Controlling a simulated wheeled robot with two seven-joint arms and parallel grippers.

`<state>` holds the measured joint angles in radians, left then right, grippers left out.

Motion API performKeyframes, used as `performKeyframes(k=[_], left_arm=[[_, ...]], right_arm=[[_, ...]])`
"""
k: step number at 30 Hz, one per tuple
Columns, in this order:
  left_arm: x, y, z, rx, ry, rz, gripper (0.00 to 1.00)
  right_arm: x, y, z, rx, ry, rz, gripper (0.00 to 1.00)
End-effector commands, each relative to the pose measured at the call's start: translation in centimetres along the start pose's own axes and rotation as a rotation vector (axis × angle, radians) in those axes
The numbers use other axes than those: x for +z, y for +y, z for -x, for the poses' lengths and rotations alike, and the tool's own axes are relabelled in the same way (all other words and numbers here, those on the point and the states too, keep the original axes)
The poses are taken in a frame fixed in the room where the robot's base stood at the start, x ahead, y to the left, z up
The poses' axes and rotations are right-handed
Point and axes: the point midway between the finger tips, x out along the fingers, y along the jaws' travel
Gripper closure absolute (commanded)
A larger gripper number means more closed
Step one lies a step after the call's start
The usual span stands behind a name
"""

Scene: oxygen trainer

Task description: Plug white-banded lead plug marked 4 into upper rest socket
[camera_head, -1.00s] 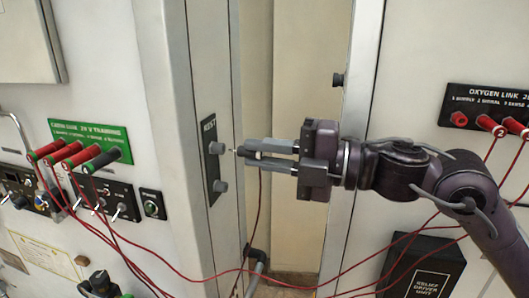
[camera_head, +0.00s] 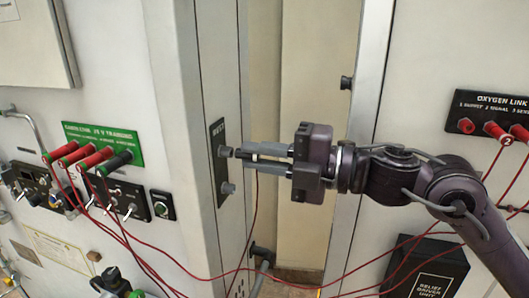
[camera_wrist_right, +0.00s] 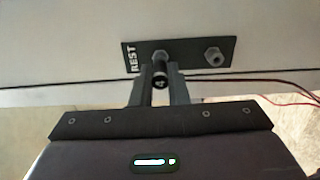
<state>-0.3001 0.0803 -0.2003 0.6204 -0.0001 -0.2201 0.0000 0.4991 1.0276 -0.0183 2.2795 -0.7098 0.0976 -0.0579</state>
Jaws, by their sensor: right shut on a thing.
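The dark rest panel (camera_head: 218,135) is on the narrow cabinet face and carries two grey sockets. The upper rest socket (camera_head: 225,151) is just left of my right gripper (camera_head: 262,160); the lower socket (camera_head: 228,188) is free. My right gripper is shut on the dark lead plug with a white band (camera_head: 254,157), which points left at the upper socket. In the right wrist view the plug marked 4 (camera_wrist_right: 160,80) is between the fingers and overlaps the socket labelled side of the panel (camera_wrist_right: 185,45). I cannot tell how deep its tip sits. My left gripper is not in view.
A green panel (camera_head: 128,137) with red and black plugs is at the left, above toggle switches (camera_head: 113,200). The oxygen link panel (camera_head: 508,105) with red plugs is at the right. Red leads (camera_head: 330,287) sag across the front. A black relief driver unit (camera_head: 430,270) is lower right.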

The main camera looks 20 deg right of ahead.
Motion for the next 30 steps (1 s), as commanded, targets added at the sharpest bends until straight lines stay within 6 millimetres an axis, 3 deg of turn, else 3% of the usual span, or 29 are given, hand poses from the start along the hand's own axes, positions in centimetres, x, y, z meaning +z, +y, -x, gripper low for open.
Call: performKeyframes(k=[8,9,14,23,30], left_arm=[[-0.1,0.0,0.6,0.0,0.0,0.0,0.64],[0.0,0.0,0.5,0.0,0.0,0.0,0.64],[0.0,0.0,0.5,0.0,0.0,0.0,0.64],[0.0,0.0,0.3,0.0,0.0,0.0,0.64],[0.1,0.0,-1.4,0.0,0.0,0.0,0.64]], right_arm=[[0.0,0.2,-0.5,0.003,-0.001,0.002,1.0],[0.0,0.1,-0.5,0.003,-0.001,0.002,0.82],[0.0,0.1,-0.5,0.002,0.0,0.002,0.61],[0.0,0.0,-0.4,0.001,-0.001,0.001,0.6],[0.1,-0.5,1.7,-0.001,-0.003,0.002,0.6]])
